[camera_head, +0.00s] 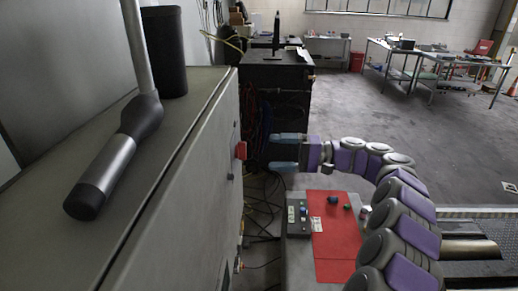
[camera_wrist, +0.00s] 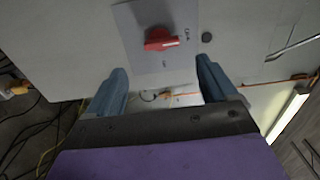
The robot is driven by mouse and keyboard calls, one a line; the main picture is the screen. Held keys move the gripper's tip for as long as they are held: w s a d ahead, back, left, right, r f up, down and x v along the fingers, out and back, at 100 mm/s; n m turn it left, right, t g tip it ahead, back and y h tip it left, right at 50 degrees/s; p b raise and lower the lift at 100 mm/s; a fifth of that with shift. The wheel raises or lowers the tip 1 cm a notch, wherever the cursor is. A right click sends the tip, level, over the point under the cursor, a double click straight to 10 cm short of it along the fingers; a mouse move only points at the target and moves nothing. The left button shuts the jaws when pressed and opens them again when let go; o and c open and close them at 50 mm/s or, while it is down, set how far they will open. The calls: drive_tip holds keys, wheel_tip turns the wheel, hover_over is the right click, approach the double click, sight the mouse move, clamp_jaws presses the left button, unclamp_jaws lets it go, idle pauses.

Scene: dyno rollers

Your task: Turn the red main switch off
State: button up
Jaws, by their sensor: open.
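The red main switch (camera_head: 241,150) sticks out from the side of the grey cabinet (camera_head: 205,160) in the head view. In the wrist view, the red switch (camera_wrist: 160,40) is a knob on a light grey plate (camera_wrist: 135,22). Its handle lies roughly level in that picture. My gripper (camera_head: 280,151) is open and empty, a little to the right of the switch in the head view, pointing at the cabinet. In the wrist view, the two blue fingers of my gripper (camera_wrist: 161,78) are spread wide, one on each side below the knob, and do not appear to touch it.
A red panel (camera_head: 335,235) with a grey button box (camera_head: 298,217) lies below my arm. A black-handled tool (camera_head: 105,170) and a black cylinder (camera_head: 164,50) are on the cabinet top. Loose cables (camera_head: 262,205) hang by the cabinet.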

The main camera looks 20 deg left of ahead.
drive_tip(key=p+v, duration=0.1)
drive_tip(key=v, duration=0.7)
drive_tip(key=shift+d+p, duration=0.35)
drive_tip(key=s+a+r+g+h, duration=0.1)
drive_tip(key=s+h, duration=0.2)
drive_tip(key=s, duration=0.7)
drive_tip(key=s+a+r+h, duration=0.1)
drive_tip(key=s+a+h, duration=0.15)
drive_tip(key=s, duration=0.85)
drive_tip(key=s+d+f+m+t+h, duration=0.1)
drive_tip(key=s+d+f+h, duration=0.5)
drive_tip(key=s+d, duration=0.5)
drive_tip(key=s+d+f+m+t+h, duration=0.1)
drive_tip(key=s+d+f+h, duration=0.5)
drive_tip(key=s+d, duration=0.6)
drive_tip(key=shift+s+f+m+t, duration=0.4)
drive_tip(key=shift+s+f+t, duration=0.2)
drive_tip(key=shift+s, duration=0.5)
